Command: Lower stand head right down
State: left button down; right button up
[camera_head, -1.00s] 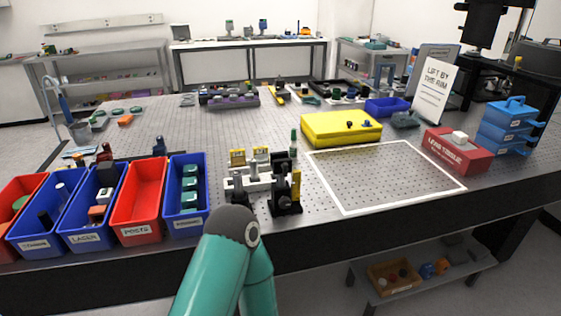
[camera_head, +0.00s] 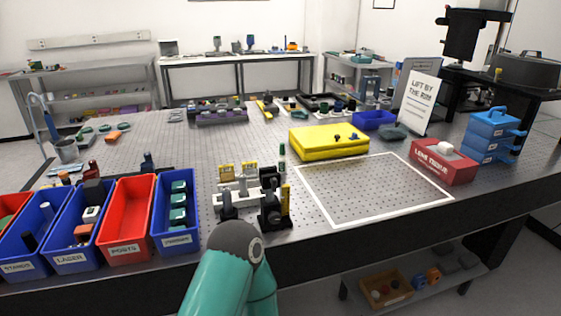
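A tall black stand stands on the dark bench at the upper right. Its bulky black head (camera_head: 462,38) sits high, with a clear gap above the bench. Darker parts (camera_head: 452,97) lie lower down, partly hidden behind the upright sign. Neither of my grippers shows. Only a teal arm section of mine with a dark grey joint is in view at the bottom centre, far from the stand.
The perforated table carries a yellow case (camera_head: 322,145), a white-outlined area, a red tissue box (camera_head: 455,168), stacked blue cases (camera_head: 490,130) and a sign (camera_head: 418,103). Red and blue bins (camera_head: 126,226) line the left front. The outlined area is bare.

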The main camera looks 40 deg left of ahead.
aim_at(265, 174)
jog(key=z, duration=0.6)
jog(key=k, duration=1.3)
jog(key=u, duration=0.8)
jog(key=i, duration=1.05)
jog(key=z, duration=0.1)
